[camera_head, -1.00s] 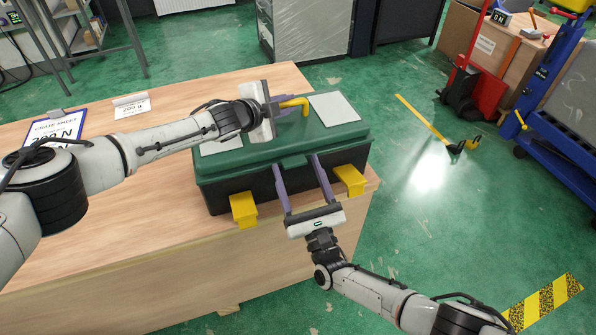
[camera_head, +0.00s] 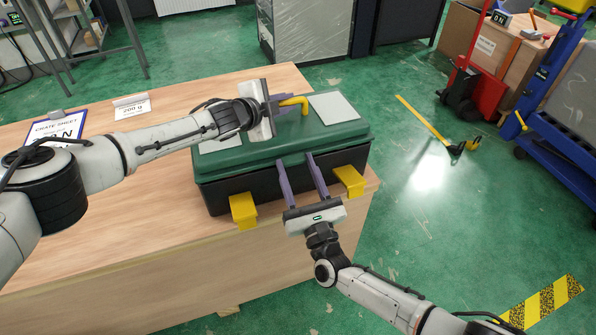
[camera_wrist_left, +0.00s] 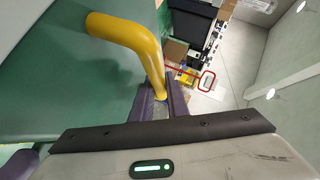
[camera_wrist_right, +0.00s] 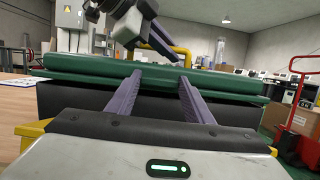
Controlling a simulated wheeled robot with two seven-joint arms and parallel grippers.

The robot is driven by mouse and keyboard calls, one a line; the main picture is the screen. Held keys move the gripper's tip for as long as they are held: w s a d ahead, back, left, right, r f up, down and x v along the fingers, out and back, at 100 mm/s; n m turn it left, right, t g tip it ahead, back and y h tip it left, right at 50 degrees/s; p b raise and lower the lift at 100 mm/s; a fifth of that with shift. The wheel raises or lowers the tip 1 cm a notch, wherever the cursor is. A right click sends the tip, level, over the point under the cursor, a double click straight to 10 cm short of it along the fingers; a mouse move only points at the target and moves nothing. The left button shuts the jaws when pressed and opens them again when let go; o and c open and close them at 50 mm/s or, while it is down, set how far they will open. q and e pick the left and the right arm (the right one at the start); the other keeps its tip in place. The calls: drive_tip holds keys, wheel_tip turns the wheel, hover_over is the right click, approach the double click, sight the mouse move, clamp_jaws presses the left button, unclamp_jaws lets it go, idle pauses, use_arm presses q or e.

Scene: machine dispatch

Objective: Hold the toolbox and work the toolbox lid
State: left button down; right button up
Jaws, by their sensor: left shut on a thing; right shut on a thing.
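The toolbox (camera_head: 225,192) has a black body and a green lid (camera_head: 265,143), which lies closed on top. A yellow handle (camera_head: 295,101) rises from the lid. My left gripper (camera_head: 281,105) is shut on the handle; in the left wrist view its fingers meet the lower end of the yellow bar (camera_wrist_left: 135,38). My right gripper (camera_head: 297,158) is in front of the toolbox, its fingertips at the lid's front edge between two yellow latches (camera_head: 243,211) (camera_head: 349,180). It is shut on the lid's front edge; the exact contact is hard to see. The right wrist view shows the green edge (camera_wrist_right: 220,82) between the fingers.
The toolbox stands at the right end of a wooden table (camera_head: 130,220), near its front edge. A crate sheet (camera_head: 57,128) and a small white card (camera_head: 132,106) lie on the left.

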drive_tip(key=shift+w+r, duration=0.15)
drive_tip(key=shift+r, duration=0.65)
drive_tip(key=shift+w+r, duration=0.1)
drive_tip(key=shift+r, duration=0.65)
drive_tip(key=o, duration=1.4)
drive_tip(key=shift+s, duration=0.15)
drive_tip(key=shift+o, duration=0.5)
drive_tip(key=shift+f, duration=0.25)
drive_tip(key=shift+s, duration=0.15)
drive_tip(key=v, duration=1.1)
drive_tip(key=shift+s+d, duration=0.15)
drive_tip(key=shift+s, duration=0.25)
